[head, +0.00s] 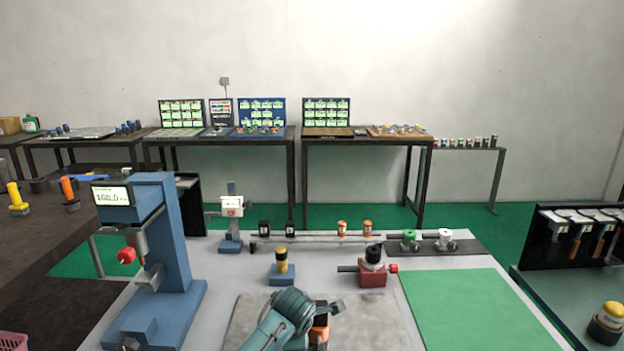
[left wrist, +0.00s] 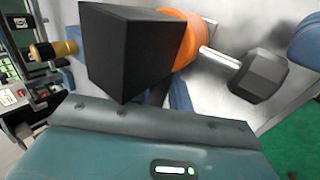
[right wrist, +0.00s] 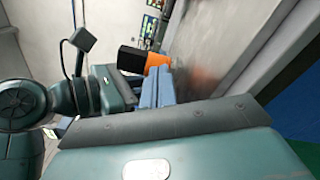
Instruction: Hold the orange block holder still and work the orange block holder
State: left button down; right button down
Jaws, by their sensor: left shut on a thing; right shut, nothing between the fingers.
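The orange block holder (head: 321,322) stands at the front middle of the table, partly hidden behind my teal left arm. In the left wrist view, it shows as a black block (left wrist: 130,50) with a round orange part (left wrist: 178,38) and a rod ending in a dark knob (left wrist: 258,77). My left gripper (left wrist: 176,97) is shut on the holder; the black block hides much of the fingers. My right gripper (right wrist: 156,92) is shut and empty, its blue fingertips together, with the holder (right wrist: 158,62) just beyond them. I cannot tell whether they touch.
A blue press-like stand (head: 170,250) with a display is on the left. A yellow-and-black piece on a blue base (head: 281,268) and a red fixture (head: 373,274) stand behind the holder. A green mat (head: 480,310) lies clear at right.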

jog(key=s, duration=0.6)
jog(key=shift+d+r, duration=0.1)
jog(key=shift+d, duration=0.05)
jog(key=shift+w, duration=0.1)
jog(key=shift+w+a+r+m, duration=0.1)
jog(key=shift+w+r+m, duration=0.1)
jog(key=shift+w+m, duration=0.85)
jog(key=shift+w+a+r+m, duration=0.15)
jog(key=shift+w+m, duration=0.8)
jog(key=shift+m, duration=0.05)
jog(key=shift+w+a+r+m, duration=0.1)
jog(key=shift+w+r+m, duration=0.1)
jog(key=shift+w+m, duration=0.85)
jog(key=shift+s, duration=0.1)
jog(key=shift+a+f, duration=0.15)
jog(key=shift+a, duration=0.1)
